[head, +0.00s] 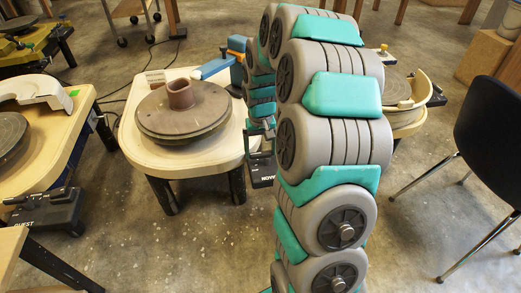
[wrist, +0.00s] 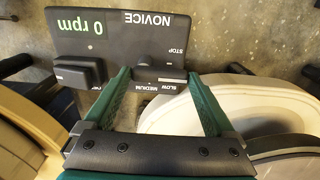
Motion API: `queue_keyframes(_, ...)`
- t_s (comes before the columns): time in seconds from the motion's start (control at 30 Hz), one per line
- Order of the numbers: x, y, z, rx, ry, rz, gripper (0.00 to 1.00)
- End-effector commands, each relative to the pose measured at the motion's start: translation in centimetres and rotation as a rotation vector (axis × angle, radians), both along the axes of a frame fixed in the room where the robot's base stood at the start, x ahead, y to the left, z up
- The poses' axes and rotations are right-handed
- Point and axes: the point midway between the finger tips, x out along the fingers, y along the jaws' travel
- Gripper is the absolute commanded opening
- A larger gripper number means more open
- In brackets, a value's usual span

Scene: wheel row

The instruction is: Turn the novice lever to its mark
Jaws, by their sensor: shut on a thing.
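The novice control box (wrist: 115,35) fills the upper left of the wrist view, its lettering upside down. Its display reads 0 rpm. The novice lever (wrist: 148,63) is a dark knob beside the words STOP, SLOW and MEDIUM; I cannot tell exactly which word it points to. My gripper (wrist: 160,76) has its two teal fingers at either side of the lever and is shut on it. In the head view, the novice box (head: 262,172) is partly hidden behind my arm, and my gripper there (head: 262,128) is small and low beside the wheel.
A pottery wheel with a brown disc (head: 184,112) stands left of my arm. A black chair (head: 495,125) stands at the right. The floor in the lower middle is open.

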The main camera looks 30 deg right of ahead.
Motion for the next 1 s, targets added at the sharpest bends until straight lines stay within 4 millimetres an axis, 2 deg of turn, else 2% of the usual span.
queue_keyframes(0.5, -0.03, 0.01, 0.04, -0.001, -0.001, 0.023, 0.34)
queue_keyframes(0.53, -0.03, 0.01, 0.03, -0.001, 0.000, 0.023, 0.92)
queue_keyframes(0.6, -0.03, 0.01, 0.03, -0.001, 0.000, 0.023, 1.00)
queue_keyframes(0.87, -0.03, 0.01, 0.07, 0.000, 0.000, 0.022, 1.00)
queue_keyframes(1.0, 0.04, -0.02, 0.73, -0.002, -0.003, 0.022, 1.00)
